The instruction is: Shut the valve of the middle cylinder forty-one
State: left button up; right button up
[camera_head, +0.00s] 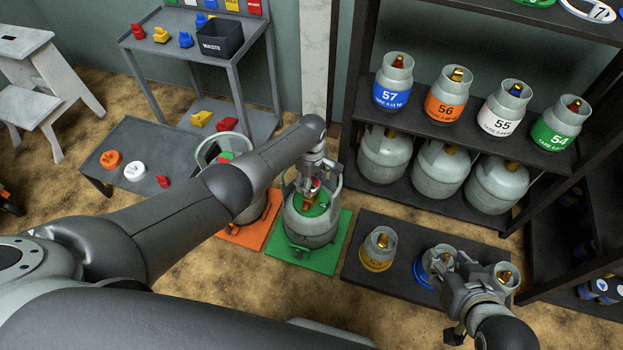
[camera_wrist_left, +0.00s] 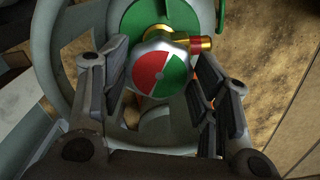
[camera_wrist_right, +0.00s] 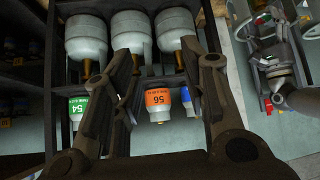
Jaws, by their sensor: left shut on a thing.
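A grey cylinder (camera_head: 310,228) with a green top and a brass fitting stands upright on a green mat (camera_head: 343,238). Its number cannot be read. My left gripper (camera_head: 316,178) reaches down to its valve from above. In the left wrist view a round red-and-green valve knob (camera_wrist_left: 162,72) sits between the fingers, shut on it, with a brass outlet (camera_wrist_left: 195,43) beside it. My right gripper (camera_head: 462,280) is above the low dark platform. In the right wrist view its fingers (camera_wrist_right: 158,55) are apart with nothing visible between them.
A second cylinder (camera_head: 257,213) stands on an orange mat (camera_head: 240,236), partly behind my left arm. Small cylinders, one with a yellow base (camera_head: 376,262), stand on the low platform (camera_head: 362,231). Shelves (camera_head: 430,115) with numbered cylinders are behind. A bench (camera_head: 148,135) holds loose knobs.

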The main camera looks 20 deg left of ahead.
pick_arm(q)
jog(key=shift+s+m, duration=0.1)
jog(key=shift+m, duration=1)
jog(key=m, duration=0.2)
jog(key=shift+m+p, duration=0.3)
jog(key=shift+m, duration=0.1)
jog(key=m, duration=0.2)
jog(key=shift+m, duration=0.3)
jog(key=m, duration=0.5)
jog(key=shift+m, duration=0.3)
jog(key=m, duration=0.8)
jog(key=shift+a, duration=0.1)
jog(key=m, duration=0.3)
jog(key=shift+m, duration=2.2)
pick_arm(e)
jog(key=shift+s+d+f+g, duration=0.2)
jog(key=shift+s+f+g, duration=0.15)
jog(key=shift+s, duration=0.25)
jog(key=shift+s+d+f+g, duration=0.2)
jog(key=shift+s+f+g, duration=0.15)
jog(key=shift+s, duration=0.25)
